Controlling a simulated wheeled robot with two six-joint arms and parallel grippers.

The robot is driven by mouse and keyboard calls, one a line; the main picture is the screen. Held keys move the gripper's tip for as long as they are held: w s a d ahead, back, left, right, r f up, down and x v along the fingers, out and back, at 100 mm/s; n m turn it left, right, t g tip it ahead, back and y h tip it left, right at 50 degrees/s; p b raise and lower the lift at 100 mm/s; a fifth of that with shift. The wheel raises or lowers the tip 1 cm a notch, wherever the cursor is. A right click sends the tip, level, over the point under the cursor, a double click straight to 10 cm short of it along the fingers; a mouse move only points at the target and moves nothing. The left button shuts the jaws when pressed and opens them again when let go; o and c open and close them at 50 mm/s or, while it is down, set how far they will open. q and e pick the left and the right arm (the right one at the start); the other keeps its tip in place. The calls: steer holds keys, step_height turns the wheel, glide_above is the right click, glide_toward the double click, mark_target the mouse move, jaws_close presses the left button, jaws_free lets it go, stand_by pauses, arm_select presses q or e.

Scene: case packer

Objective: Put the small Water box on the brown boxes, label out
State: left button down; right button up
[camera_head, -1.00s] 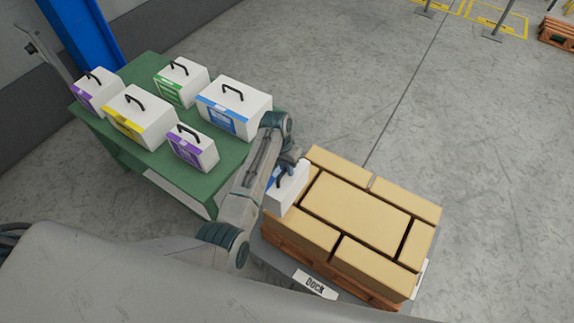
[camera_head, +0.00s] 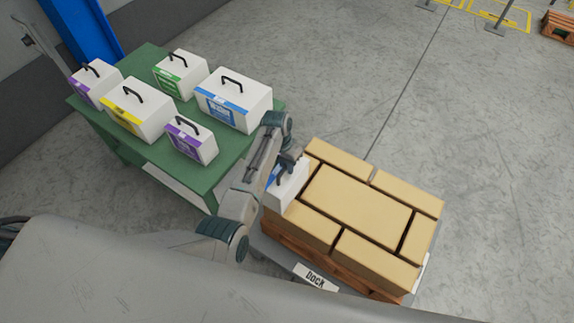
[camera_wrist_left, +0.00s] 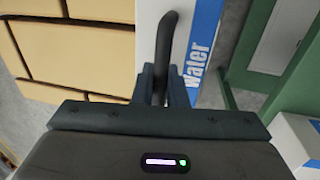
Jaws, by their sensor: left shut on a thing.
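The small Water box (camera_head: 287,190) is white with a blue label and a black handle. It is at the left edge of the brown boxes (camera_head: 355,207), and I cannot tell whether it rests on them. My left gripper (camera_head: 287,166) is shut on its handle from above. In the left wrist view the handle (camera_wrist_left: 166,45) stands between the fingers (camera_wrist_left: 166,85). The blue label reading "Water" (camera_wrist_left: 200,60) is on the side away from the brown boxes (camera_wrist_left: 75,45). My right gripper is not in view.
A green table (camera_head: 145,163) at the left holds several white boxes with black handles, including a larger blue-labelled one (camera_head: 235,100).

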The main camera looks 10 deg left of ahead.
arm_select(q)
steer(key=shift+f, duration=0.3)
steer(key=c, duration=1.5)
jaws_free()
steer(key=shift+o, duration=0.6)
step_height(320, 180, up, 11)
steer(key=a+b, duration=0.1)
steer(key=b, duration=0.1)
steer(key=shift+w+a+f, duration=0.2)
steer(key=shift+w+a, duration=0.1)
steer(key=shift+a, duration=0.1)
